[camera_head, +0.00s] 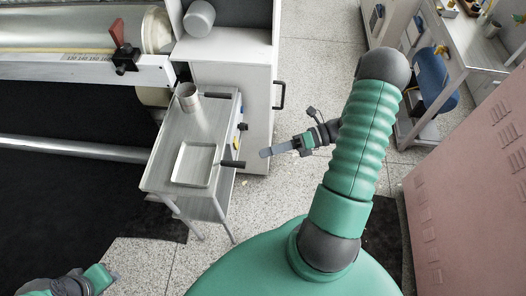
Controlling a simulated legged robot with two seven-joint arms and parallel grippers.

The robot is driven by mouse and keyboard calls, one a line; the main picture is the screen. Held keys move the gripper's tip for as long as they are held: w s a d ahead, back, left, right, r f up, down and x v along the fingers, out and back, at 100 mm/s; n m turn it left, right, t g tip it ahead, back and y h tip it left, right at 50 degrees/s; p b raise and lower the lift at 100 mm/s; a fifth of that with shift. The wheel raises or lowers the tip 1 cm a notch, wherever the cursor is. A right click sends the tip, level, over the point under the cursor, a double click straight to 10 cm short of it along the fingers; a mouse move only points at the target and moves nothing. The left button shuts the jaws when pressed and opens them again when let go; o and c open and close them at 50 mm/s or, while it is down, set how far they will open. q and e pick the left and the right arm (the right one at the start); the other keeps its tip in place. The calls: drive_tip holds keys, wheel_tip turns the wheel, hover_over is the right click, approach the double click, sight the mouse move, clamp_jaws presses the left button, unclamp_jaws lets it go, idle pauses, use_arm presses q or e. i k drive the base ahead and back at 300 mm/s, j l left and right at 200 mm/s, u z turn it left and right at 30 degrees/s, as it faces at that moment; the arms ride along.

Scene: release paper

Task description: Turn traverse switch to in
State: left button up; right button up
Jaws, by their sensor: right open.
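I cannot make out for certain which part is the traverse switch. A small dark control with yellow and blue spots (241,127) shows at the right side of the metal cart, too small to read. A red-handled lever (117,33) on a black clamp sits on the machine rail at the upper left. My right gripper (268,152) is open and empty, pointing left, to the right of the cart and apart from it in the picture. My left gripper (112,277) shows only partly at the lower left, and its jaws are unclear.
The metal cart (157,178) carries a cup (188,97) and a shallow tray (178,181). Behind stands a white cabinet (258,90) with a black pull (281,95). A pink cabinet (470,185) is at right. Speckled floor (325,60) is clear between.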

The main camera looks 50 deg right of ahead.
sight(242, 127)
drive_tip(key=z, duration=1.1)
